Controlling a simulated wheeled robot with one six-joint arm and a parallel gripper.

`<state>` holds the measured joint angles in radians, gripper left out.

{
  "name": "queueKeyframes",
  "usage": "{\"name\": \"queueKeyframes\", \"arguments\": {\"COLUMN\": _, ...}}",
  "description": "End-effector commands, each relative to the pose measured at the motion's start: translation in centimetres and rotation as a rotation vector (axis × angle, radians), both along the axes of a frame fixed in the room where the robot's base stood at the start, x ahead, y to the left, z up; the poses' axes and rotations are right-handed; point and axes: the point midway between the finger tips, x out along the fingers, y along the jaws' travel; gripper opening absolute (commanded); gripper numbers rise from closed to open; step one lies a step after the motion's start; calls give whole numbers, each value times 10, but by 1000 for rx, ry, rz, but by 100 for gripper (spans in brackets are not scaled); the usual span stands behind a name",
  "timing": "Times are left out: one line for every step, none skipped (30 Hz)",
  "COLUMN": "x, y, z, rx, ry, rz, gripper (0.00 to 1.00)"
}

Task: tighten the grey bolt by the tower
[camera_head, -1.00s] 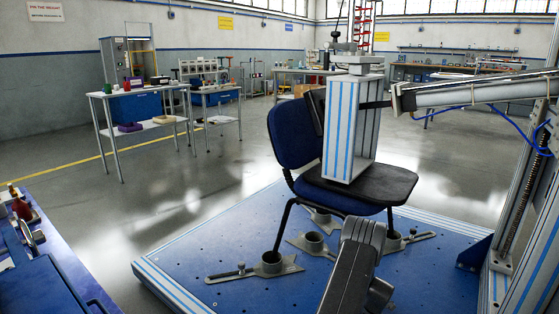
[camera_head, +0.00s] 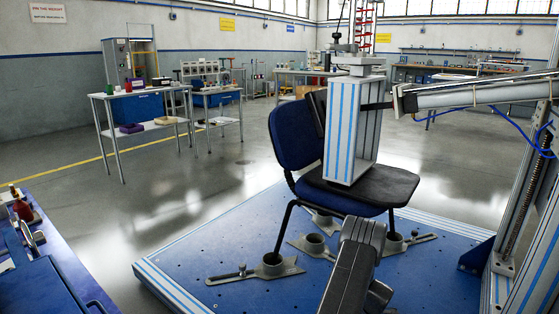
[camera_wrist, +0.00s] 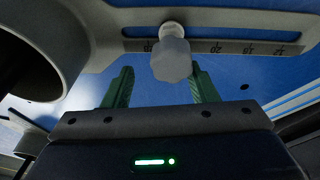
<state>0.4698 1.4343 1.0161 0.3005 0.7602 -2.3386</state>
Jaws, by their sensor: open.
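A pale grey bolt (camera_wrist: 171,55) with a lobed knob head sits on a slotted grey clamp arm (camera_wrist: 230,46) with a number scale in the wrist view. My gripper (camera_wrist: 162,78) has two green fingers spread apart, one on each side below the knob, with nothing held. I cannot tell if either finger touches the knob. In the head view my arm hides the gripper. A similar bolt (camera_head: 414,234) shows there on the right clamp, toward the metal upright frame (camera_head: 525,205). I cannot tell for sure that it is the same one.
The chair (camera_head: 297,138) stands on the blue base plate (camera_head: 215,240), with a striped metal block (camera_head: 349,130) on its seat. Another slotted clamp (camera_head: 285,268) lies at the front left. A dark round cup (camera_wrist: 35,50) is close at the left in the wrist view.

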Motion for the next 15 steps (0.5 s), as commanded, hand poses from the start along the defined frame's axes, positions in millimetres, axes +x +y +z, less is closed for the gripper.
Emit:
{"name": "queueKeyframes", "arguments": {"x": 0, "y": 0, "z": 0, "rx": 0, "ry": 0, "rz": 0, "gripper": 53}}
{"name": "queueKeyframes", "arguments": {"x": 0, "y": 0, "z": 0, "rx": 0, "ry": 0, "rz": 0, "gripper": 53}}
{"name": "queueKeyframes", "arguments": {"x": 0, "y": 0, "z": 0, "rx": 1, "ry": 0, "rz": 2, "gripper": 53}}
{"name": "queueKeyframes", "arguments": {"x": 0, "y": 1, "z": 0, "rx": 0, "ry": 0, "rz": 8, "gripper": 53}}
{"name": "queueKeyframes", "arguments": {"x": 0, "y": 1, "z": 0, "rx": 1, "ry": 0, "rz": 20, "gripper": 53}}
{"name": "queueKeyframes", "arguments": {"x": -1, "y": 1, "z": 0, "rx": 1, "ry": 1, "rz": 48, "gripper": 53}}
{"name": "queueKeyframes", "arguments": {"x": -1, "y": 1, "z": 0, "rx": 0, "ry": 0, "rz": 77, "gripper": 53}}
{"name": "queueKeyframes", "arguments": {"x": -2, "y": 1, "z": 0, "rx": 0, "ry": 0, "rz": 109, "gripper": 53}}
{"name": "queueKeyframes", "arguments": {"x": -4, "y": 2, "z": 0, "rx": 0, "ry": 1, "rz": 159, "gripper": 53}}
{"name": "queueKeyframes", "arguments": {"x": -5, "y": 2, "z": 0, "rx": 1, "ry": 0, "rz": 194, "gripper": 53}}
{"name": "queueKeyframes", "arguments": {"x": -5, "y": 2, "z": 0, "rx": 1, "ry": 1, "rz": 227, "gripper": 53}}
{"name": "queueKeyframes", "arguments": {"x": -7, "y": 3, "z": 0, "rx": 0, "ry": 1, "rz": 268, "gripper": 53}}
{"name": "queueKeyframes", "arguments": {"x": -7, "y": 3, "z": 0, "rx": 0, "ry": 1, "rz": 294, "gripper": 53}}
{"name": "queueKeyframes", "arguments": {"x": -8, "y": 3, "z": 0, "rx": 0, "ry": 0, "rz": 316, "gripper": 53}}
{"name": "queueKeyframes", "arguments": {"x": -8, "y": 3, "z": 0, "rx": 1, "ry": 0, "rz": 337, "gripper": 53}}
